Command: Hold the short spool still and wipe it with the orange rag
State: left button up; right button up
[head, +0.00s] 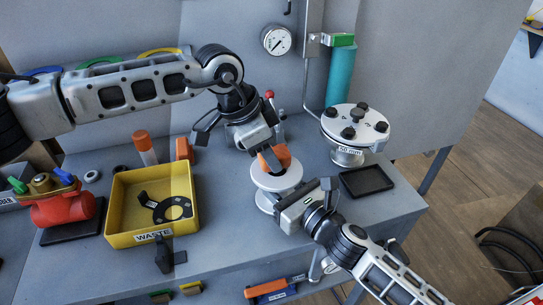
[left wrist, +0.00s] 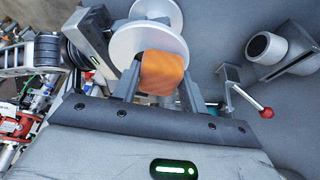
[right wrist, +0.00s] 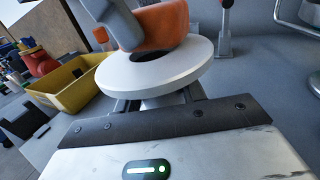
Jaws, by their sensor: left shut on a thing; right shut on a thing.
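The short spool (head: 277,177) stands on the grey bench, with two pale round flanges; its upper flange shows in the left wrist view (left wrist: 128,44) and the right wrist view (right wrist: 158,68). My right gripper (head: 286,207) is shut on the spool from the near right side, its fingers under the upper flange. My left gripper (head: 262,152) is shut on the orange rag (head: 281,155), which lies at the spool's upper flange; the rag also shows in the left wrist view (left wrist: 162,73) and right wrist view (right wrist: 160,26). The spool's lower part is partly hidden by my right gripper.
A yellow WASTE bin (head: 118,232) holding a dark flat ring stands left. A red valve (head: 64,207) sits farther left. A round bolted flange piece (head: 354,127) and a black tray (head: 367,180) are right. A red-knobbed lever (head: 270,95) stands behind the spool.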

pick_arm(q)
jog(key=shift+a+f, duration=0.1)
jog(key=shift+f, duration=0.15)
dwell(0.3)
jog(key=shift+w+a, duration=0.2)
jog(key=shift+w, duration=0.45)
jog(key=shift+w+a, duration=0.25)
jog(key=shift+w, duration=0.35)
jog(key=shift+w+a, duration=0.2)
jog(key=shift+w, duration=0.45)
notch_tip(320, 180, up, 7)
jog(key=shift+r, duration=0.2)
jog(key=shift+d, duration=0.15)
pick_arm(e)
jog(key=o, duration=1.2)
jog(key=shift+o, duration=0.9)
